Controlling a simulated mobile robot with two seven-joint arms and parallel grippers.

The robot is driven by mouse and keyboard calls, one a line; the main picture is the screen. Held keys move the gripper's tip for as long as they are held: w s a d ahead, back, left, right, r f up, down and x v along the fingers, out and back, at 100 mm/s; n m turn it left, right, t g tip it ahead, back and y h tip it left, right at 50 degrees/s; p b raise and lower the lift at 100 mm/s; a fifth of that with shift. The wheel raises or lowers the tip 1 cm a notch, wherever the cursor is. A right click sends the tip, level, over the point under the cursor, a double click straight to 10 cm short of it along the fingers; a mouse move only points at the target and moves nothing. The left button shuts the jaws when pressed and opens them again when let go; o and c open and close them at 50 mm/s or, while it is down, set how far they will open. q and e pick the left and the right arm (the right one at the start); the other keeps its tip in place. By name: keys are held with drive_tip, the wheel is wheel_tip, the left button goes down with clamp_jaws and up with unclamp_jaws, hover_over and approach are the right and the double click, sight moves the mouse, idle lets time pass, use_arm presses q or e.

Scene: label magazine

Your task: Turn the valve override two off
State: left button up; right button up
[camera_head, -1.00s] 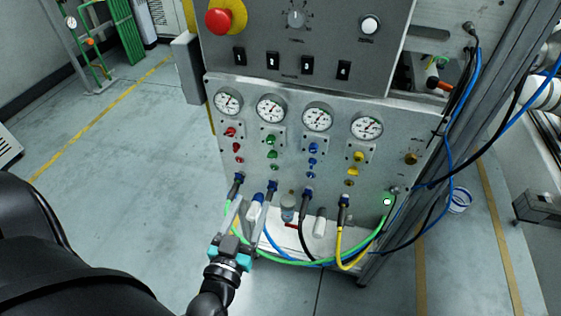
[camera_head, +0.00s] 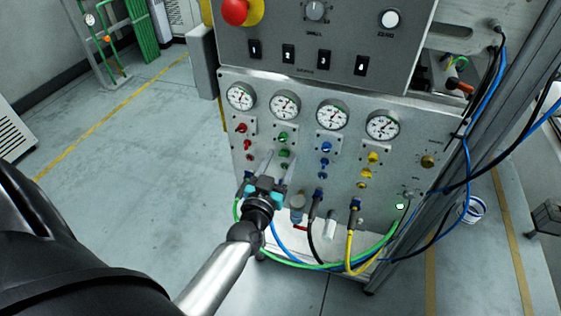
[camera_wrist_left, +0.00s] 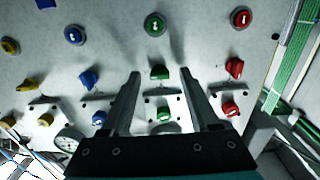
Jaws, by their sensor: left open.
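My left gripper (camera_head: 278,160) is open in front of the green column, the second from the left on the panel. In the left wrist view, its fingers (camera_wrist_left: 161,76) stand on either side of a green knob (camera_wrist_left: 159,72), with gaps between. A green knob with a plate (camera_wrist_left: 163,113) and a round green fitting (camera_wrist_left: 154,24) lie in the same column. In the head view the upper green knob (camera_head: 283,137) shows just above the fingertips; the lower part of the column is partly hidden by the gripper. I cannot read which part is marked override two. My right gripper is not in view.
Red (camera_head: 240,128), blue (camera_head: 326,147) and yellow (camera_head: 373,158) knob columns flank the green one, under gauges (camera_head: 284,106). Numbered rocker switches (camera_head: 288,53) and a red emergency button (camera_head: 235,11) are above. Hoses, including a yellow one (camera_head: 349,250), hang below.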

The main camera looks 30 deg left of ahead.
use_arm(q)
clamp_jaws()
idle(0.6)
